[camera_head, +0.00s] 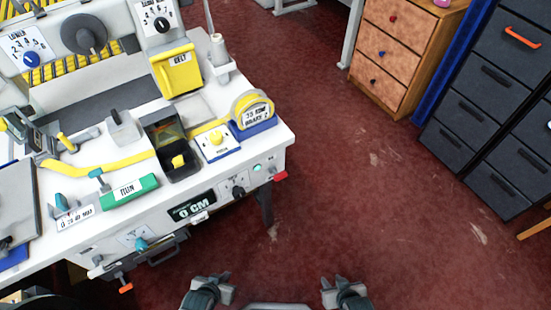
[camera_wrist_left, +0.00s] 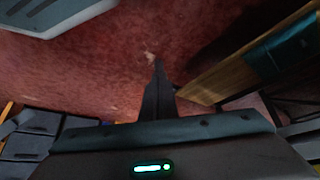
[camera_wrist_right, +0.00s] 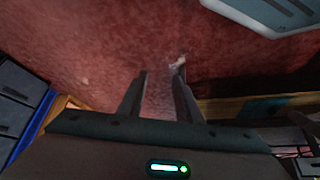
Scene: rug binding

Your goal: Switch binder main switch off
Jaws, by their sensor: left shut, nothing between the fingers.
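The binder (camera_head: 160,210) is a white machine bench at the left of the head view. Its front panel carries a black rotary switch (camera_head: 238,190), a pale green button (camera_head: 257,168) and a red part (camera_head: 280,175) at the right corner. I cannot read which one is the main switch. A display (camera_head: 192,206) beside them reads "0 CM". My left gripper (camera_wrist_left: 158,65) is shut and empty above the floor. My right gripper (camera_wrist_right: 161,75) has its fingers apart, with only floor between them. Both are away from the binder, low in the head view.
A wooden drawer unit (camera_head: 400,50) and dark drawer cabinets (camera_head: 480,120) stand at the right. The red floor (camera_head: 370,210) between is clear.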

